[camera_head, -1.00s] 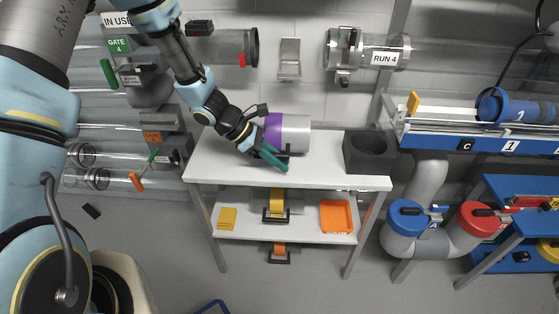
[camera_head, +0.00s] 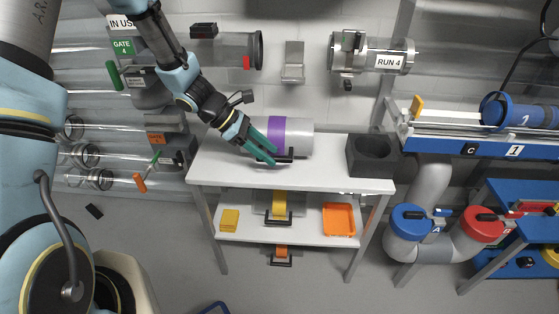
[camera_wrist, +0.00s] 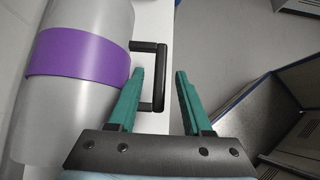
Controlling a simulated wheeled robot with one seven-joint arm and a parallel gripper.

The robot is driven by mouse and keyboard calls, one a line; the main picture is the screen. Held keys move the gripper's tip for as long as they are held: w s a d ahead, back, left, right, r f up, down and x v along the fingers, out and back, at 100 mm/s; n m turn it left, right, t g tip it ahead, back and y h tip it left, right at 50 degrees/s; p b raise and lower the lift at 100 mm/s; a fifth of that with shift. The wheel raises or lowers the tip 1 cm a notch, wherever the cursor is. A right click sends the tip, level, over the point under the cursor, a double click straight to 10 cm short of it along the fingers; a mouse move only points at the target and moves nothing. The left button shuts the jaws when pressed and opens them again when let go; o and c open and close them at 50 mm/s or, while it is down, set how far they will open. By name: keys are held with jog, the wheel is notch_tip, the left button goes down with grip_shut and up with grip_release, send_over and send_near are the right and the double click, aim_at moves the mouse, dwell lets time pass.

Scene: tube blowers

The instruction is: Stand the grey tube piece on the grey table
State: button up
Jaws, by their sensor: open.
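The grey tube piece (camera_head: 299,137) lies on its side, its axis running left to right, on the light grey table (camera_head: 340,180). It has a purple band (camera_head: 276,137) and a black handle (camera_head: 290,156) on its near side. In the wrist view the tube (camera_wrist: 90,20) fills the left, with the purple band (camera_wrist: 80,65) around it. My gripper (camera_head: 274,156) is open at the tube's near left side. In the wrist view the handle's outer bar (camera_wrist: 160,75) shows between the spread green fingers (camera_wrist: 160,74); the left finger is by the tube. I cannot tell whether either finger touches.
A dark grey open block (camera_head: 371,155) stands at the table's right end. The lower shelf holds a yellow box (camera_head: 229,219), a yellow-banded piece (camera_head: 279,205) and an orange tray (camera_head: 339,219). The table's front middle is clear. Transparent pipes (camera_head: 372,56) line the wall behind.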

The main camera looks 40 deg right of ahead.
jog(key=w+a+r+m+t+y, duration=0.1)
jog(key=a+r+m+t+y, duration=0.1)
jog(key=a, duration=1)
jog(key=w+a+r+m+t+y, duration=0.2)
jog(key=a+r+m, duration=0.3)
jog(key=a, duration=0.8)
jog(key=w+a+r+m+t+y, duration=0.1)
jog(key=a+r, duration=0.5)
jog(key=a, duration=0.6)
jog(key=m+t+y, duration=0.1)
jog(key=m+t, duration=0.1)
jog(key=m, duration=0.1)
jog(key=shift+w+a+y, duration=0.3)
jog(key=shift+w+y, duration=0.05)
jog(key=shift+y, duration=0.05)
notch_tip(320, 180, up, 8)
jog(key=p, duration=0.7)
jog(key=shift+f+p, duration=0.2)
jog(key=shift+p, duration=0.15)
